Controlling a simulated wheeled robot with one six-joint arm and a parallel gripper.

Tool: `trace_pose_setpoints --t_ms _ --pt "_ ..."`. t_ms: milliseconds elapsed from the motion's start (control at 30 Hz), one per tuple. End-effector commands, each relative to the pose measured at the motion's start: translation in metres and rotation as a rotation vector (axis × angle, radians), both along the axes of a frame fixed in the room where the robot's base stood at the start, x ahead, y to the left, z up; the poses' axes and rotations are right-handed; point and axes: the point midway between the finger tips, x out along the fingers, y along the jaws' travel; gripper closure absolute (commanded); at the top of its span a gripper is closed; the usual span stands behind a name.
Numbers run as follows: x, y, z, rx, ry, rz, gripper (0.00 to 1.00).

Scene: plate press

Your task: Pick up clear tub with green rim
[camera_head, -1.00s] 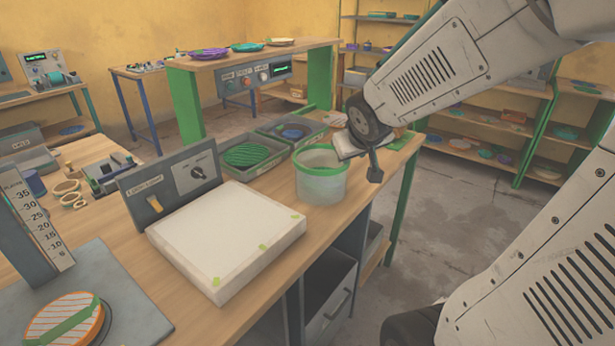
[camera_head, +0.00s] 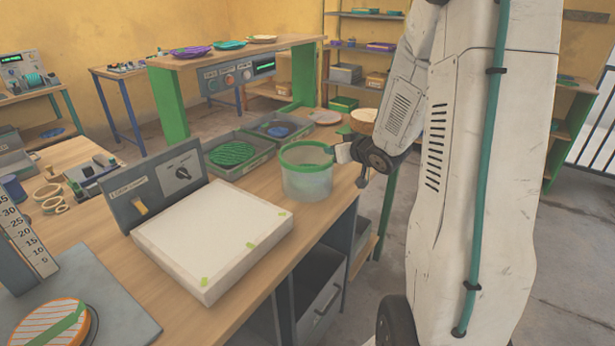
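The clear tub with green rim (camera_head: 307,182) stands upright on the wooden workbench, near its right edge and behind the white slab. Its walls are translucent and I see nothing distinct inside. My gripper (camera_head: 342,153) is at the right side of the tub, level with the green rim. My arm's wrist hides part of the gripper, and the finger gap is not clear.
A white slab (camera_head: 212,238) lies in front of the tub. Grey trays with a green ribbed disc (camera_head: 232,154) and a blue disc (camera_head: 279,131) stand behind left. A wooden bowl (camera_head: 363,117) is behind the gripper. Open floor lies right of the bench.

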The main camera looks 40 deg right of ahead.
Motion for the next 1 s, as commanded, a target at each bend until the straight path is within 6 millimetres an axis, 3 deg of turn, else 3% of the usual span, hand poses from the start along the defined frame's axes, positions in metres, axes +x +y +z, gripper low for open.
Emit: trace_pose_setpoints --t_ms 200,467,567,1000 --pt "0.025 -0.001 -0.011 0.0 0.001 0.001 0.72" --pt "0.028 -0.002 -0.011 -0.001 0.0 0.0 0.72" --pt "0.028 -0.002 -0.011 -0.001 0.0 0.0 1.0" --pt "0.027 -0.002 -0.01 -0.001 0.001 0.0 1.0"
